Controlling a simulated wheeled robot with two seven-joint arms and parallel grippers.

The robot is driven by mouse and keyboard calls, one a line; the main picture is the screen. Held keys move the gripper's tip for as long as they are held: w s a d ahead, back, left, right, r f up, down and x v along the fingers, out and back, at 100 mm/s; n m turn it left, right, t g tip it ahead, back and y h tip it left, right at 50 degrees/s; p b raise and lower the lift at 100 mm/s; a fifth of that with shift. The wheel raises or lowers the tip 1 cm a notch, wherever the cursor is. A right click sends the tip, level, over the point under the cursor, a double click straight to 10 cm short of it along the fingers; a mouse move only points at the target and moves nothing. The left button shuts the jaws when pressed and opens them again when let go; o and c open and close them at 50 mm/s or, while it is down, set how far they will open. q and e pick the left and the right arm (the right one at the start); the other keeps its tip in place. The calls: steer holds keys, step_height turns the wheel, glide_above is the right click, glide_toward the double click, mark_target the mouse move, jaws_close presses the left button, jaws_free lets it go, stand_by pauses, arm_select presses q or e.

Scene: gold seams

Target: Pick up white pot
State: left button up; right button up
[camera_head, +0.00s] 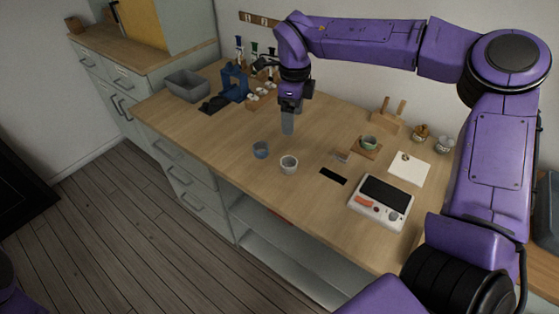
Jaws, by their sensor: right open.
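My right gripper (287,128) points down above the table, behind and apart from the white pot. It is open, and nothing shows between its fingers. The arm of my right gripper comes in from the right, high over the table. My left gripper is not in view.
A grey bin (187,86) and a blue stand (235,82) are at the left. The table (220,140) is clear left of the cups.

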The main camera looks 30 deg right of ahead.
steer(key=b, duration=0.6)
glide_above(289, 160)
steer(key=s, duration=0.2)
step_height(289, 160, down, 6)
steer(key=f, duration=0.7)
steer(key=a+f+p, duration=0.1)
steer(key=f, duration=0.3)
steer(key=shift+w+a, duration=0.1)
steer(key=shift+w, duration=0.05)
steer(key=c, duration=1.1)
